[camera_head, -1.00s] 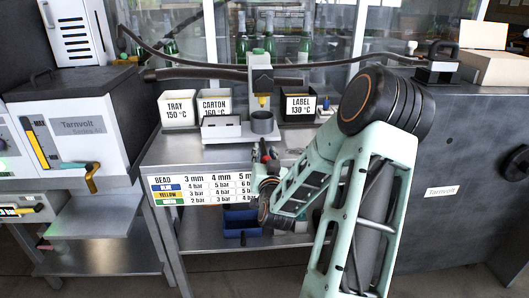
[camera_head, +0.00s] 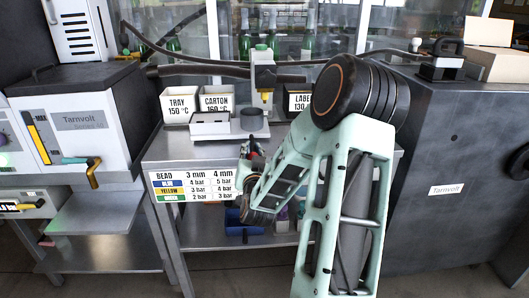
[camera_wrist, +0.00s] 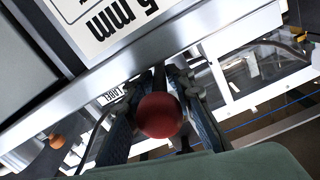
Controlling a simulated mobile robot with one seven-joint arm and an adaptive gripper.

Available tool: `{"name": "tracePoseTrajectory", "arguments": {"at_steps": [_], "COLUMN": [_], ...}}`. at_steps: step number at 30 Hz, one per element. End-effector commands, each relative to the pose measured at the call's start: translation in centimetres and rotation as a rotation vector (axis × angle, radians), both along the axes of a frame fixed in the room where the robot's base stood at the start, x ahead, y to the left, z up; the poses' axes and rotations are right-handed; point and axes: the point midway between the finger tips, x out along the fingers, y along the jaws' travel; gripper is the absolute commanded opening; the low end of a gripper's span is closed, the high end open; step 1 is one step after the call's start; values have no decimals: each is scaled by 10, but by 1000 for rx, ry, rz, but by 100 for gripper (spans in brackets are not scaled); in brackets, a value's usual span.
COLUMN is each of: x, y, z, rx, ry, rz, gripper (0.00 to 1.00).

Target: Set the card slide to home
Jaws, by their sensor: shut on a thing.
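My gripper (camera_wrist: 158,100) is shut on a red ball knob (camera_wrist: 160,115), which sits between its two dark fingers in the wrist view. In the head view my gripper (camera_head: 250,156) is at the bench's front edge, just right of the bead-pressure card (camera_head: 192,187). That white card hangs on the bench front, with its 3 mm and 4 mm columns showing; my arm hides its right part.
On the bench top stand the tray bin (camera_head: 180,108), the carton bin (camera_head: 216,103), a partly hidden label bin (camera_head: 299,101) and a grey cup (camera_head: 254,120). A blue bin (camera_head: 236,229) is on the lower shelf. An orange ball (camera_wrist: 57,141) shows in the wrist view.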

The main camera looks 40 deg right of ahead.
Motion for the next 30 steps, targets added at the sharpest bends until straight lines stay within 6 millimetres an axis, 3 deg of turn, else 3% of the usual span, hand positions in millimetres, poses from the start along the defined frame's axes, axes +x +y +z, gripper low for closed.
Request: {"name": "tracePoseTrajectory", "arguments": {"at_steps": [1, 6, 15, 30], "x": [9, 29, 54, 64], "y": [15, 47, 88, 104], "z": [-2, -2, 0, 2], "rx": [-4, -2, -1, -1], "ry": [-4, -4, -4, -3], "rz": [13, 12, 8, 8], "gripper": [0, 0, 0, 0]}}
